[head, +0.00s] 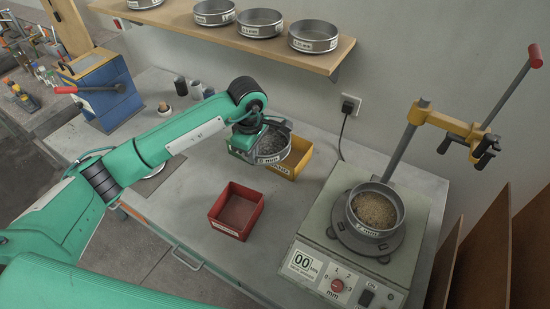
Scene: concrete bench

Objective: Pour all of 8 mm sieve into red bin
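My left gripper (247,138) is shut on the rim of a round metal sieve (273,158) whose label appears to read 8 mm. The sieve holds dark grey gravel and looks about level, raised above the bench. It partly hides a yellow bin (300,163) behind it. The red bin (237,211) stands on the bench nearer to me, below and left of the sieve. Its visible floor looks empty. My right gripper is not in view.
A sieve shaker (335,250) at the right carries a sieve (372,232) of tan grains. Its clamp post (405,150) rises behind. A wall shelf (220,35) holds several sieves. A blue machine (105,95) stands at the left. Bench around the red bin is clear.

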